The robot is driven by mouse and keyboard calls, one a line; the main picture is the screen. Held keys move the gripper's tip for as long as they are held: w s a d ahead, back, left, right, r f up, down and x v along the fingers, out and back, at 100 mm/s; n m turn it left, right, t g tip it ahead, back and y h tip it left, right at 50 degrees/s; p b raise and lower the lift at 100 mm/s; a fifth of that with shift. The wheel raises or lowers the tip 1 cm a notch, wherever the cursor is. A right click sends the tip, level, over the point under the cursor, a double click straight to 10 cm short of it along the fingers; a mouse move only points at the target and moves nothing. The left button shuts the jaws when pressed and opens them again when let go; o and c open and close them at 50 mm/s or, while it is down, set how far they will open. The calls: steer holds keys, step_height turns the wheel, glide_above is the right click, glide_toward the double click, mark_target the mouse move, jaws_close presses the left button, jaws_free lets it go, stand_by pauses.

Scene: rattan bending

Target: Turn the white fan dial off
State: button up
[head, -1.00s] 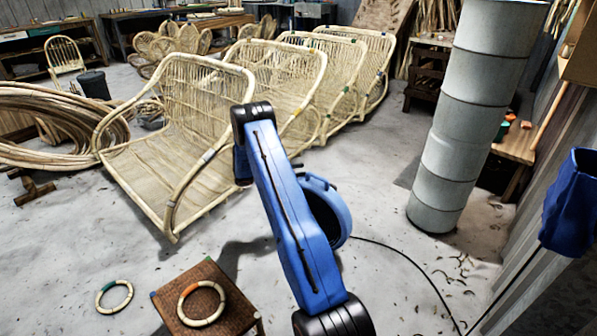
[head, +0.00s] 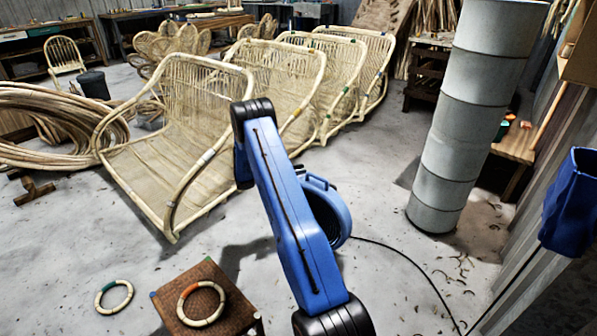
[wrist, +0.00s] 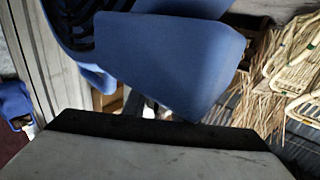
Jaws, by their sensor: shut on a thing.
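A blue round drum fan (head: 325,207) with a handle on top stands on the floor in the head view, partly behind my blue arm. No white dial can be made out in either view. A large blue body (wrist: 190,60) fills the upper middle of the wrist view, close to the camera; I cannot tell whether it is the fan. A grey slab with a dark edge, which seems to be part of my gripper (wrist: 160,140), fills the bottom. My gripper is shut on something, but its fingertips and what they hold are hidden. In the head view my arm hides the gripper.
A row of rattan seat frames (head: 180,130) stands behind my arm. A woven stool (head: 215,312) bears a ring (head: 218,312), and another ring (head: 103,303) lies on the floor. A tall grey duct (head: 455,150) stands at right. A dark cable (head: 420,270) crosses the floor.

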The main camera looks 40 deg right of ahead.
steer(key=n+t, duration=0.1)
steer(key=t, duration=0.1)
steer(key=w+n+t+h, duration=0.1)
steer(key=n+t, duration=0.1)
steer(key=t, duration=0.1)
steer(key=n+t+h, duration=0.1)
steer(key=n+t, duration=0.1)
steer(key=shift+w+d+t, duration=0.25)
steer(key=shift+w+t, duration=0.05)
steer(key=shift+t, duration=0.1)
steer(key=shift+w+a+n+t+y, duration=0.15)
steer(key=shift+w+n+t, duration=0.25)
steer(key=shift+n+t, duration=0.9)
steer(key=shift+w+d+n+t+y, duration=0.15)
steer(key=shift+w+n+t, duration=0.45)
steer(key=shift+t, duration=1.2)
steer(key=shift+s+a+n, duration=0.1)
steer(key=shift+s+n, duration=0.05)
steer(key=shift+n, duration=0.15)
steer(key=o, duration=1)
steer(key=shift+o, duration=0.2)
